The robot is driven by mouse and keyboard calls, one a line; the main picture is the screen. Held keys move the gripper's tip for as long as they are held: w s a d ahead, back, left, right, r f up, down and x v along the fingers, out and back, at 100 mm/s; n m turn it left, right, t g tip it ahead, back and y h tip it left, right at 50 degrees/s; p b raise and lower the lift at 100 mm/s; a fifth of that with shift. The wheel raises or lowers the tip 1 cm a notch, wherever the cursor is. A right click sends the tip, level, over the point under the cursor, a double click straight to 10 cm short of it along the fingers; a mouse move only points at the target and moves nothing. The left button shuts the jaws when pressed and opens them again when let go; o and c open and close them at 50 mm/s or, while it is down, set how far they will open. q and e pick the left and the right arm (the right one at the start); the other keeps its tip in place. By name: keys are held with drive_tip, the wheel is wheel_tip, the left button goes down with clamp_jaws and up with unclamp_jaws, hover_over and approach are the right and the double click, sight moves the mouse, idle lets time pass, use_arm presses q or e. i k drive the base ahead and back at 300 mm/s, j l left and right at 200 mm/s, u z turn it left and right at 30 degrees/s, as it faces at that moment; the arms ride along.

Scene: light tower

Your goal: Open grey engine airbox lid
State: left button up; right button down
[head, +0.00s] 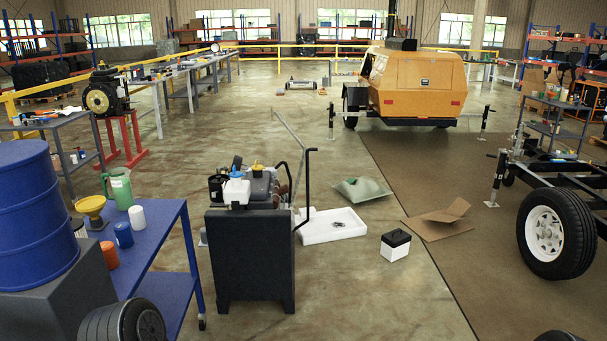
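An engine assembly (284,188) stands behind a dark grey upright block in the centre foreground. Near its top sits a grey box-like part (262,186) with a yellow cap above it, which looks like the airbox; it is too small to tell its lid or whether it is open. A white reservoir (237,192) with a blue cap stands just left of it. Neither of my grippers is in view.
The dark grey block (250,262) hides the engine's lower part. A blue cart (160,245) with containers and a blue drum (35,215) stand left. A white tray (332,226), battery-like box (396,246) and cardboard (437,222) lie right. Open floor surrounds them.

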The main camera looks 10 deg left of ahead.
sight(241, 168)
drive_tip(key=i+j+u, duration=0.1)
drive_tip(key=i, duration=1.65)
drive_tip(key=i+l+u, duration=0.2)
drive_tip(key=i, duration=0.15)
drive_tip(key=i+u, duration=0.25)
drive_tip(key=i, duration=0.15)
drive_tip(key=i+l+u, duration=0.95)
drive_tip(key=l, duration=0.35)
drive_tip(key=i+j, duration=0.05)
drive_tip(key=i, duration=0.05)
